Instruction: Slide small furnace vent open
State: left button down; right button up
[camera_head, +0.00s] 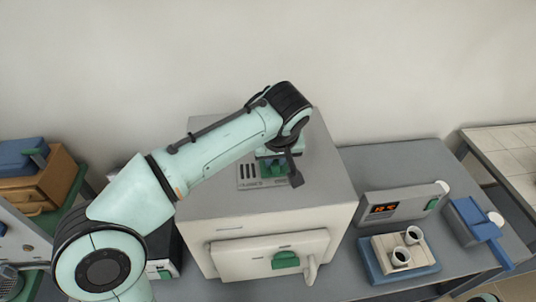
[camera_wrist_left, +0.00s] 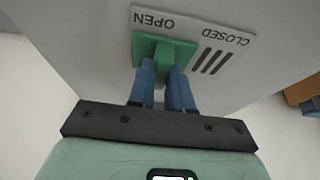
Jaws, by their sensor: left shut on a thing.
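The small furnace (camera_head: 210,240) is a pale box on the grey bench, with a vent plate (camera_head: 250,184) on its top. In the left wrist view the plate (camera_wrist_left: 235,42) reads OPEN and CLOSED upside down. The green vent slider (camera_wrist_left: 150,46) is at the OPEN end, and several dark slots (camera_wrist_left: 208,62) show uncovered towards CLOSED. My left gripper (camera_head: 276,166) reaches down over the furnace top. Its blue fingers (camera_wrist_left: 167,72) are shut on the slider's green knob, which they partly hide. My right gripper is not in view.
The furnace's front door has a green handle (camera_head: 286,260). To the right are a control box with a red display (camera_head: 384,209), a blue tray (camera_head: 374,270) with two white crucibles, and a blue device (camera_head: 468,217). A brown case (camera_head: 54,180) is at the left.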

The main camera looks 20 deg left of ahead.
pick_arm(q)
jog(key=c, duration=1)
grip_release()
jog(key=shift+w+d+f, duration=0.1)
jog(key=shift+d+f, duration=0.05)
jog(key=shift+d, duration=0.15)
jog(key=shift+c, duration=0.2)
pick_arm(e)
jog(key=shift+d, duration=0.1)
pick_arm(q)
jog(key=shift+a, duration=0.1)
jog(key=shift+r, duration=0.25)
jog(key=p+v, duration=0.2)
jog(key=v, duration=1.1)
jog(key=shift+p, duration=0.35)
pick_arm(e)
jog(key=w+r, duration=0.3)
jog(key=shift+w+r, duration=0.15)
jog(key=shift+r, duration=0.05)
